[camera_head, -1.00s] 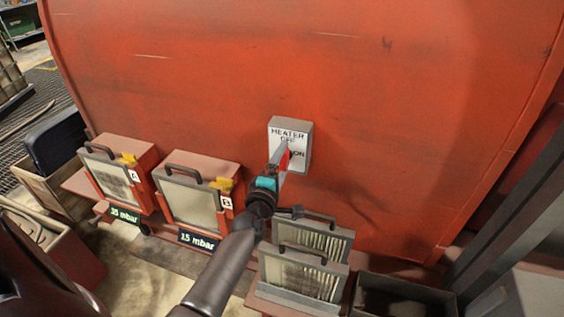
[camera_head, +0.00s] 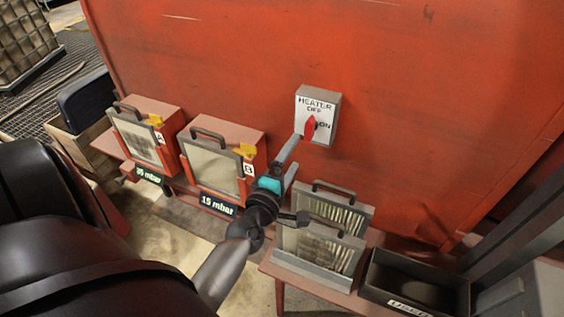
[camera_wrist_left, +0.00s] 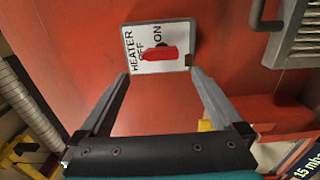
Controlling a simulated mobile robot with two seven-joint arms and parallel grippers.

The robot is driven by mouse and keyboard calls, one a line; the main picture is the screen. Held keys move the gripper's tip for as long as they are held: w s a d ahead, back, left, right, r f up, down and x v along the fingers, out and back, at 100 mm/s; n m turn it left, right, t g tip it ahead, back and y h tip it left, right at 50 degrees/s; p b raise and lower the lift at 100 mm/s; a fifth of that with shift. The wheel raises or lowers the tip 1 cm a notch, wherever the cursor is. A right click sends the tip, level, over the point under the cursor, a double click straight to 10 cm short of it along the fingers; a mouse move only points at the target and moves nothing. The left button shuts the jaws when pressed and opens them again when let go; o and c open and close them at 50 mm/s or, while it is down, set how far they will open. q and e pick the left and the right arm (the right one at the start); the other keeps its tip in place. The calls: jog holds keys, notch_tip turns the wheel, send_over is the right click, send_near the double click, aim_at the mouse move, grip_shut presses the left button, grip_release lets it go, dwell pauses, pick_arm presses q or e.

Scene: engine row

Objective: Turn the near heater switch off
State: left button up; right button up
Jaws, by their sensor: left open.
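The heater switch (camera_head: 331,118) is a grey box with a white plate on the red tank wall, marked HEATER, OFF and ON. Its red knob (camera_head: 309,128) stands upright in the head view and seems to point to OFF. The wrist view also shows the box (camera_wrist_left: 178,30) and the knob (camera_wrist_left: 158,54), lying along the line to OFF. My left gripper (camera_head: 296,152) is open and empty, just below and in front of the switch. In the wrist view its fingers (camera_wrist_left: 160,73) stand apart, with the knob beyond their tips. My right gripper is not in view.
Two red filter housings, A (camera_head: 146,136) and B (camera_head: 219,158), with yellow levers stand at the left. Grey filter panels (camera_head: 322,243) stand close below my left gripper. A dark bin (camera_head: 415,284) is at the lower right. The wall right of the switch is clear.

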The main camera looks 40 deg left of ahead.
pick_arm(q)
jog(key=shift+b+v, duration=0.35)
jog(key=shift+v, duration=2.4)
jog(key=shift+w, duration=0.1)
